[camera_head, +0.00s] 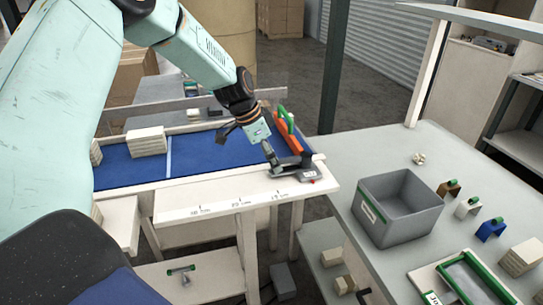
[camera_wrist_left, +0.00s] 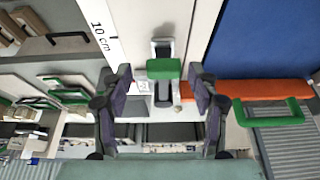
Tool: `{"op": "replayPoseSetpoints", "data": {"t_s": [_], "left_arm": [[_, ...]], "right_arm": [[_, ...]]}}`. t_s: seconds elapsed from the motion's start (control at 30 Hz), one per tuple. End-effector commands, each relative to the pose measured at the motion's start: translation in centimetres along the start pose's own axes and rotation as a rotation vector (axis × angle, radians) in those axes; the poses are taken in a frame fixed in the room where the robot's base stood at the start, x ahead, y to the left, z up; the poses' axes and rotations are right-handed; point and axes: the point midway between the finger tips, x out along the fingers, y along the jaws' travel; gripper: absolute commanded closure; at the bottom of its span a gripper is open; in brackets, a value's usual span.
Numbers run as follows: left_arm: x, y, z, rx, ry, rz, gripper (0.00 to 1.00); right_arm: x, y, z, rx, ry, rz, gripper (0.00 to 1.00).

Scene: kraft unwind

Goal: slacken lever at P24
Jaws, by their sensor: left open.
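My left gripper (camera_head: 284,163) is at the right end of the blue-topped bench (camera_head: 200,158), low over a dark grey clamp block (camera_head: 308,174). In the left wrist view my left gripper (camera_wrist_left: 163,82) is open, with one dark finger on each side. A lever with a green grip (camera_wrist_left: 164,69) shows between the fingers, apart from both. Its grey base (camera_wrist_left: 163,46) lies on the white strip beside a 10 cm mark. I cannot read a P24 label. My right gripper is in neither view.
An orange fence (camera_wrist_left: 262,90) with a green handle (camera_wrist_left: 268,112) stands close beside the lever. A grey bin (camera_head: 398,208) stands on the right table (camera_head: 460,160), with small coloured brackets (camera_head: 490,229) nearby. White block stacks (camera_head: 147,140) lie on the blue surface.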

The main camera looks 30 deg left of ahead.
Motion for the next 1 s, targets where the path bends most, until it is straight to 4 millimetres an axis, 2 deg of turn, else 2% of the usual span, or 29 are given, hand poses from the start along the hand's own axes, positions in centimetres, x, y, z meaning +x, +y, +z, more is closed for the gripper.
{"op": "replayPoseSetpoints", "data": {"t_s": [0.17, 0.87, 1.0], "left_arm": [[0.13, -0.16, -0.13, -0.001, -0.001, 0.001, 0.40], [-0.04, -0.25, -0.21, 0.000, 0.001, -0.002, 0.98], [0.02, -0.25, -0.19, -0.001, 0.001, -0.002, 1.00]], "right_arm": [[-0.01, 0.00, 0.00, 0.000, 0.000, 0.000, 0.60], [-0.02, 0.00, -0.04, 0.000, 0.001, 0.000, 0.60], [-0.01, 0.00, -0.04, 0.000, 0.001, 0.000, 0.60]]}}
